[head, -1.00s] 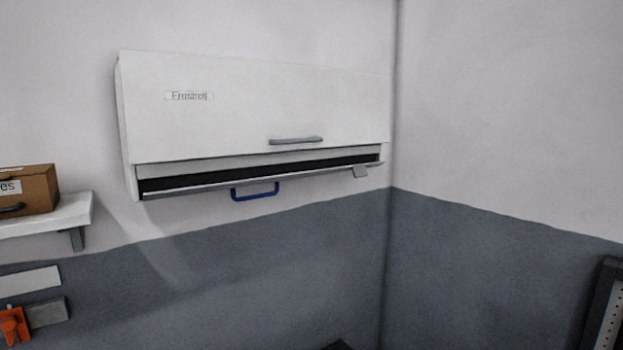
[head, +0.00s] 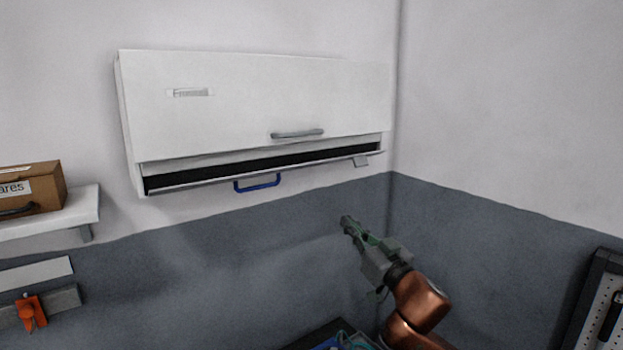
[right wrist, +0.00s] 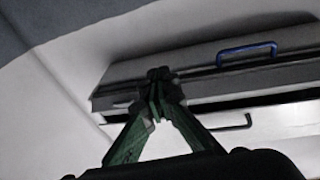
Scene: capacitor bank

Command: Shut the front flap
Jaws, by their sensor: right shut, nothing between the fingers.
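A white wall cabinet has a front flap (head: 250,105) with a grey bar handle (head: 297,134) near its lower edge. The flap hangs over most of the front, and a dark gap (head: 260,165) shows between its lower edge and the cabinet's bottom. A blue handle (head: 257,183) sits under the cabinet; it also shows in the right wrist view (right wrist: 246,52). My right gripper (head: 347,222) is shut and empty, below the cabinet's right part and apart from it. In the right wrist view, its closed fingertips (right wrist: 158,73) overlap the cabinet's underside. My left gripper is out of view.
A white shelf (head: 60,218) with a brown box (head: 30,188) is at the left. An orange clamp-like item (head: 31,312) hangs below it. The wall beneath the cabinet looks clear.

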